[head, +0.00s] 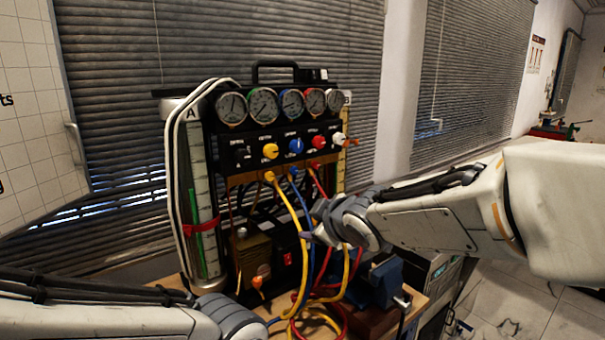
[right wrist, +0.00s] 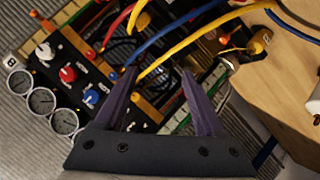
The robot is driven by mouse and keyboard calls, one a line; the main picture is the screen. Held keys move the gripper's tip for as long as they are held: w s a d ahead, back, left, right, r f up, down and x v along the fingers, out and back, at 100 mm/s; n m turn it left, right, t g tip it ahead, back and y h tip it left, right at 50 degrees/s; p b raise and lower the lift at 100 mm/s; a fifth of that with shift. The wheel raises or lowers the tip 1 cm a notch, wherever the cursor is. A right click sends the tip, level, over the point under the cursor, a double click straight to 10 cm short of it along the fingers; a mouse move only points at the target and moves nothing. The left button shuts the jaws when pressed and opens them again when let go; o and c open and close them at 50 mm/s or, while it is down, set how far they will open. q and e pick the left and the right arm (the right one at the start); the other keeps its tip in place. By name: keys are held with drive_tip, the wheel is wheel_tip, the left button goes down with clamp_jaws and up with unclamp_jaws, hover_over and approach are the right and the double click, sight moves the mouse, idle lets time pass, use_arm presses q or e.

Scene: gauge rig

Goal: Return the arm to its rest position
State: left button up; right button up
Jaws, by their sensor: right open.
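My right arm comes in from the right in the head view, and its gripper (head: 309,235) is in front of the gauge rig (head: 283,182), close to the hoses. In the right wrist view my right gripper's two purple fingers (right wrist: 160,78) are apart, with no object held between them. A yellow hose (right wrist: 182,48) and a blue hose (right wrist: 165,34) pass beyond the fingertips; I cannot tell whether they touch. My left arm shows at the lower left of the head view, up to a grey wrist joint; its gripper is not visible.
The rig carries several round gauges (head: 263,104) and coloured knobs (head: 270,151). Yellow, blue and red hoses hang over the wooden bench (head: 420,301). A blue vise (head: 386,280) stands right of the hoses. Clear tubes with a red strap (head: 201,228) stand at left.

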use_arm(q)
wheel_tip(320, 180, up, 3)
drive_tip(key=shift+r+p, duration=0.1)
drive_tip(key=shift+p, duration=1.15)
use_arm(e)
drive_tip(key=s+f+m+g+h, duration=0.1)
drive_tip(key=s+f+g, duration=0.3)
drive_tip(key=s, duration=0.6)
drive_tip(key=s+d+f+m+g+h, duration=0.1)
drive_tip(key=s+f+m+g, duration=0.2)
drive_tip(key=s, duration=0.8)
drive_tip(key=s+f+m+g+h, duration=0.1)
drive_tip(key=s+f+g, duration=0.3)
drive_tip(key=s, duration=0.7)
drive_tip(key=shift+d+f+m+g, duration=0.3)
drive_tip(key=shift+d+f+m, duration=0.1)
drive_tip(key=shift+f, duration=0.55)
use_arm(q)
drive_tip(key=shift+c, duration=0.3)
